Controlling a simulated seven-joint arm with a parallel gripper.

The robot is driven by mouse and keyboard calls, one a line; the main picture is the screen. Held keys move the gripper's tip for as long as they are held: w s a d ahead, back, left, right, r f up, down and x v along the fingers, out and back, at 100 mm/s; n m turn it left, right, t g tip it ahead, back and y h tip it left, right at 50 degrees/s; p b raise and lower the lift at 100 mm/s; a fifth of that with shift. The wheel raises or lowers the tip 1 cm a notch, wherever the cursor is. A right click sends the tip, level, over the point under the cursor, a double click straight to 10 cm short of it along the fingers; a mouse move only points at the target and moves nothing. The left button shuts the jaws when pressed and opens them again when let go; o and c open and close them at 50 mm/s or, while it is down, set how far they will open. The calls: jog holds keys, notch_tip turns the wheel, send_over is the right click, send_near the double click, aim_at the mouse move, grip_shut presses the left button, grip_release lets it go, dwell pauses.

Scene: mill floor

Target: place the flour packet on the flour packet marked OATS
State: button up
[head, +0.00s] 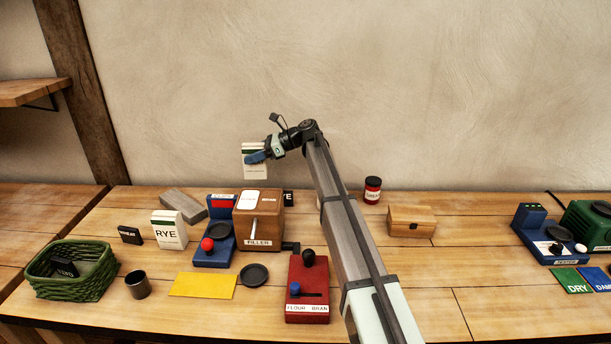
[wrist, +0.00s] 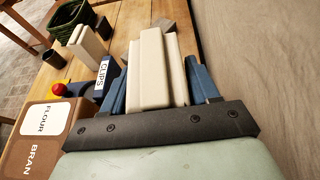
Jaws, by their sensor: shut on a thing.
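In the wrist view the pale packet (wrist: 150,75) stands between my blue fingers (wrist: 155,88). Another white packet (head: 169,232), marked RYE, stands upright on the table to the lower left, apart from my gripper; a pale packet also shows in the wrist view (wrist: 87,46). I can read no OATS marking in either view.
A wooden filler box (head: 258,218) and a blue stand with a red knob (head: 213,248) stand below my gripper. A grey block (head: 184,205), green basket (head: 72,284), dark cup (head: 138,285), yellow mat (head: 203,286) and red flour/bran box (head: 307,285) are nearby. The table right of my arm is partly clear.

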jog(key=shift+s+d+r+m+t, duration=0.55)
jog(key=shift+d+r+m+t, duration=1.55)
jog(key=shift+d, duration=4.25)
jog(key=shift+s+d+r+m+t, duration=0.65)
jog(key=shift+d+r, duration=2.9)
jog(key=shift+d, duration=2.8)
jog(key=shift+t+h, duration=0.35)
jog(key=shift+h, duration=0.05)
jog(key=shift+w+f, duration=0.2)
jog(key=shift+f, duration=4.7)
jog(key=o, duration=1.4)
jog(key=shift+f+n, duration=0.15)
jog(key=shift+n, duration=0.1)
